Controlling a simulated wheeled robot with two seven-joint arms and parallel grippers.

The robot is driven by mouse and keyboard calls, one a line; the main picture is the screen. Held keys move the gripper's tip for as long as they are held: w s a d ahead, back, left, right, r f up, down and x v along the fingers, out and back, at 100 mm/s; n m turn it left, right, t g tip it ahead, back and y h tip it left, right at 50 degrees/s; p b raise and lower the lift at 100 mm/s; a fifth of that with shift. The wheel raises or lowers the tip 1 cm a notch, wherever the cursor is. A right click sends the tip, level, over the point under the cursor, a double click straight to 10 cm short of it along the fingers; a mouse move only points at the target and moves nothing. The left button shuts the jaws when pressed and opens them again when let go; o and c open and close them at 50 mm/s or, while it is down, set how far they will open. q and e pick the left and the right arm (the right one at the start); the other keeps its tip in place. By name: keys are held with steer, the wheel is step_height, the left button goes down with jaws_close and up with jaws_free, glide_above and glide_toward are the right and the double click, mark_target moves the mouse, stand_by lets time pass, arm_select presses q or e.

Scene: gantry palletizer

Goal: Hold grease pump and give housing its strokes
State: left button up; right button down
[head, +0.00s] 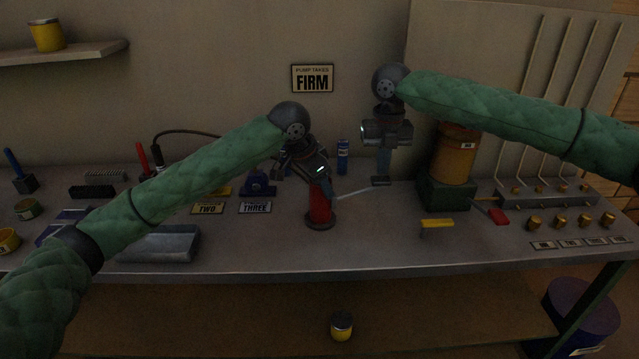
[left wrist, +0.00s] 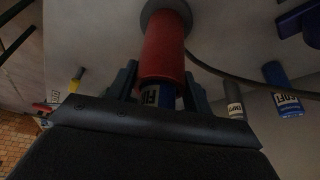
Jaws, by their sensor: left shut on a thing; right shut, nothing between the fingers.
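The red grease pump (head: 319,206) stands upright on the bench on a round dark base; it also fills the upper middle of the left wrist view (left wrist: 164,50). My left gripper (head: 323,184) is shut on its upper part, with a finger on each side. A pale lever rod (head: 355,193) slants out to the right from the pump. My right gripper (head: 382,181) is shut and empty, pointing down by the rod's outer end; I cannot tell whether they touch. A blue housing (head: 260,186) sits left of the pump, behind the sign THREE (head: 255,208).
A wall sign (head: 312,79) reads PUMP TAKES FIRM. A blue cartridge (head: 343,155) stands behind the pump. An orange drum on a green base (head: 446,193) stands right of my right gripper. A yellow-topped block (head: 437,224) and a grey tray (head: 160,244) lie toward the front.

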mark_target(380, 179)
steer(key=shift+f, duration=0.1)
stand_by(0.3)
steer(key=shift+a+f, duration=0.1)
steer(key=shift+f, duration=2.9)
steer(key=shift+d+r, duration=0.2)
steer(key=shift+r, duration=2.95)
steer(key=shift+r, duration=0.15)
steer(key=shift+r, duration=2.35)
arm_select(q)
steer(key=o, duration=1.5)
